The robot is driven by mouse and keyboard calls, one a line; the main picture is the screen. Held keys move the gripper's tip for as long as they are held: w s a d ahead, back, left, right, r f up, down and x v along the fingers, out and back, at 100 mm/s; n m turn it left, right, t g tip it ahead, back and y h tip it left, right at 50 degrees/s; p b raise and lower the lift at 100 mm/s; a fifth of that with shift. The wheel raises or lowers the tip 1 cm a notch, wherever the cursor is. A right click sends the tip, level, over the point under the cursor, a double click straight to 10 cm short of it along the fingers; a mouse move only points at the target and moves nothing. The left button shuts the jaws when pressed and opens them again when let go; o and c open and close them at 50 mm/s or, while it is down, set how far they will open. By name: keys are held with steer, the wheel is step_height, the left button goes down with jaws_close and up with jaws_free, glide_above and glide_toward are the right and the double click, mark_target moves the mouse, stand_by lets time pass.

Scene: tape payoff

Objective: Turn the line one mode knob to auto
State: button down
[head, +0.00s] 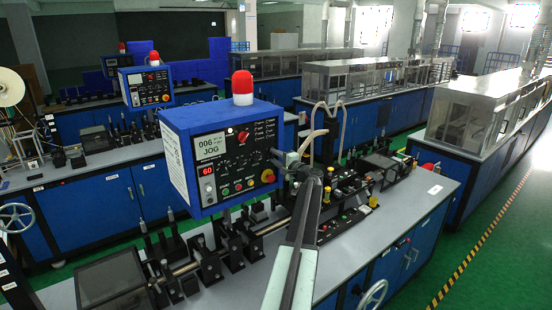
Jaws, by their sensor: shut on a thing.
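The near blue control box (180,150) has a black panel (222,172) facing right. Its pale screen (210,146) reads 006 and JOG. A red number display (207,169) below it shows 60. My gripper (279,157) is at the panel's right edge, above the red-and-yellow stop button (267,177). Its jaws are shut on what appears to be the mode knob, which the fingers hide. I cannot read the knob's pointer. My arm reaches up to it from the lower middle of the head view.
A red beacon (242,84) stands on the box. Tape rollers and black fixtures (208,262) cover the grey bench (432,192) below. A similar box (145,88) stands farther back. The green aisle (482,235) at right is clear.

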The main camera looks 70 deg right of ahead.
steer(key=n, duration=0.6)
steer(key=shift+a+f, duration=0.1)
steer(key=shift+n, duration=0.4)
steer(key=c, duration=1)
jaws_free()
steer(key=shift+s, duration=0.15)
steer(key=v, duration=0.7)
steer(key=shift+s+a, duration=0.2)
